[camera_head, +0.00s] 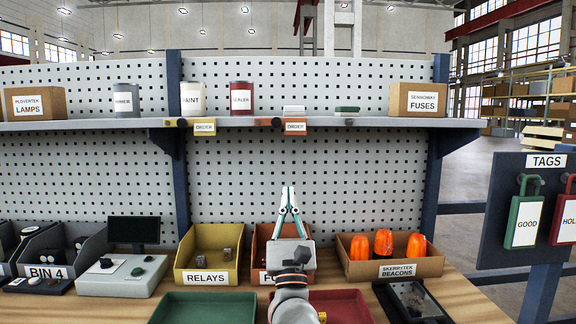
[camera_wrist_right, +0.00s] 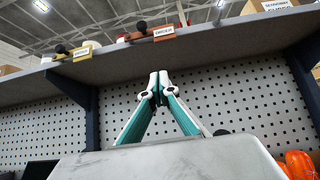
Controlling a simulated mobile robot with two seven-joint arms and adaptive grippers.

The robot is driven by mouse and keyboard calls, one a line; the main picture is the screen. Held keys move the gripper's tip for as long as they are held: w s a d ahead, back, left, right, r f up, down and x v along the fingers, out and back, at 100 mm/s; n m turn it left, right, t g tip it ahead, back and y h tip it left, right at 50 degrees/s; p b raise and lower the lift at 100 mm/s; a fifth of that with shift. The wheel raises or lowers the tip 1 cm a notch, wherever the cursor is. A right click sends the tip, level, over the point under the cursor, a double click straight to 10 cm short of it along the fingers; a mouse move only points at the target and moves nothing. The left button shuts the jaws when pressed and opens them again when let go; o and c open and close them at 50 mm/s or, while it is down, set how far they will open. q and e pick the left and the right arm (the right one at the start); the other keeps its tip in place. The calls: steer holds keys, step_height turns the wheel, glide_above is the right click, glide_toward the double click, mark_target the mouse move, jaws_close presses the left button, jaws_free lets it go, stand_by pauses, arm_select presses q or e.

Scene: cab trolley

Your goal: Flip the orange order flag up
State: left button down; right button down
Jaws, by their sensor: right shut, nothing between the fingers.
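The orange order flag (camera_head: 295,126) is a small plate with a white ORDER label at the front edge of the upper shelf. It lies sideways, with a dark knob at its left end. In the right wrist view the orange flag (camera_wrist_right: 163,33) is above my fingertips. My right gripper (camera_head: 288,188) points upward in front of the pegboard, below the flag and apart from it. Its fingers are together and empty; the fingertips (camera_wrist_right: 158,80) also show in the right wrist view. My left gripper is in neither view.
A yellow order flag (camera_head: 204,127) lies beside the orange one. Cans and boxes stand on the shelf (camera_head: 370,123). Below are a yellow relays bin (camera_head: 207,278), an orange bin, a beacons box (camera_head: 398,269) and trays. The space between gripper and shelf is clear.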

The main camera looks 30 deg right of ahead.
steer(key=s+a+r+p+x, duration=0.1)
steer(key=r+p+x, duration=0.1)
steer(key=x, duration=1)
steer(key=shift+s+r+p, duration=0.2)
steer(key=shift+p, duration=0.55)
steer(key=shift+d, duration=0.1)
